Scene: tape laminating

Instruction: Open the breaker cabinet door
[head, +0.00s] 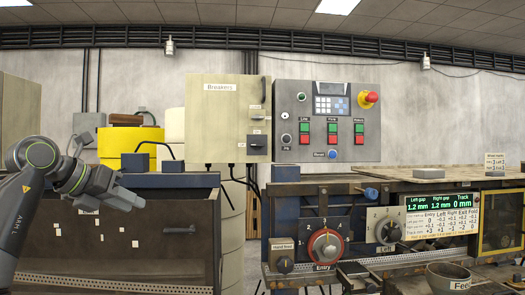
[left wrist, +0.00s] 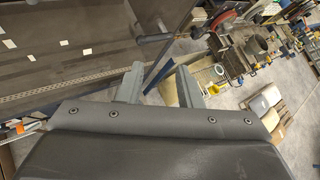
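The breaker cabinet (head: 222,125) is a beige box labelled "Breakers" on the wall, left of the grey control panel. Its door looks shut. A dark handle or latch plate (head: 258,145) sits at its lower right, with small labels above it. My left gripper (head: 128,197) is low and left of the cabinet, in front of the dark machine front, well apart from the cabinet. In the left wrist view its two grey fingers (left wrist: 158,76) stand apart with nothing between them. The cabinet is not recognisable in the left wrist view. My right gripper is not in view.
The grey control panel (head: 328,122) with a red emergency knob (head: 371,97) adjoins the cabinet on the right. A dark machine (head: 150,250) with a bar handle (head: 178,230) stands below. Yellow and white rolls (head: 118,143) stand at left. Open space lies before the cabinet.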

